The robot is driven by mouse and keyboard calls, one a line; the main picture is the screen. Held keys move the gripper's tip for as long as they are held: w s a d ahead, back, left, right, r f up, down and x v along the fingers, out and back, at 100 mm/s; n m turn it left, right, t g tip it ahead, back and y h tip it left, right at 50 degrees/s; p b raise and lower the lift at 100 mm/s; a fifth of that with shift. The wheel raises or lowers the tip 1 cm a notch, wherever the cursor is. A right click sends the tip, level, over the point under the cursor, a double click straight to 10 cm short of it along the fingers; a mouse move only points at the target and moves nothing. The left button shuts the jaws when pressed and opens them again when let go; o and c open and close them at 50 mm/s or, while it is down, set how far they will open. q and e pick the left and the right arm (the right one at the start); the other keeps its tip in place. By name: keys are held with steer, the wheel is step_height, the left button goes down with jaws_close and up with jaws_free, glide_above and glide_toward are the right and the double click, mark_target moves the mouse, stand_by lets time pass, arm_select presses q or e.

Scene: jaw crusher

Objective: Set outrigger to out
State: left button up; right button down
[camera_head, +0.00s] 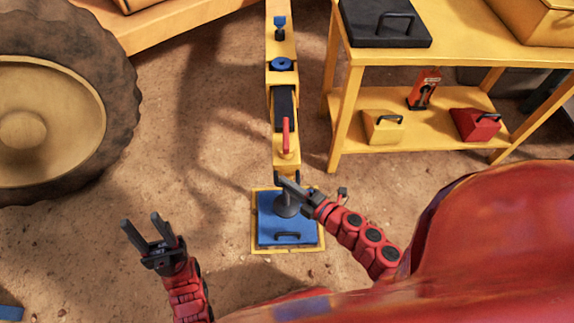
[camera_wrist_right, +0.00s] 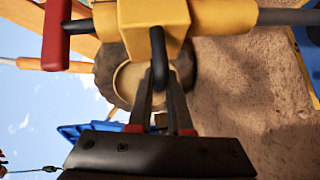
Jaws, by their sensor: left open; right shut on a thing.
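The outrigger (camera_head: 284,77) is a yellow beam that comes down from the top centre of the head view. It carries a blue knob (camera_head: 281,64) and a red lever (camera_head: 286,135). A grey jack foot (camera_head: 288,206) hangs at its near end, over a blue pad (camera_head: 272,227). My right gripper (camera_head: 284,183) is at the near end of the beam. In the right wrist view its fingers (camera_wrist_right: 160,85) are shut on a black loop handle (camera_wrist_right: 158,55) on the yellow end block (camera_wrist_right: 150,14). My left gripper (camera_head: 145,225) is open and empty, left of the pad.
A large wheel (camera_head: 110,105) stands at the left. A yellow workbench (camera_head: 345,115) at the right carries a black handled case (camera_head: 385,28), with a yellow box (camera_head: 383,128) and red box (camera_head: 473,125) on its lower shelf. Sandy ground between wheel and beam is clear.

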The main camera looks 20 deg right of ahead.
steer(key=shift+s+a, duration=0.25)
steer(key=shift+s, duration=0.3)
steer(key=shift+s+a, duration=0.2)
steer(key=shift+s, duration=0.3)
steer(key=c, duration=0.8)
jaws_free()
steer(key=shift+c, duration=0.2)
steer(key=shift+d, duration=0.15)
steer(key=p+v, duration=0.5)
steer(key=v, duration=1.2)
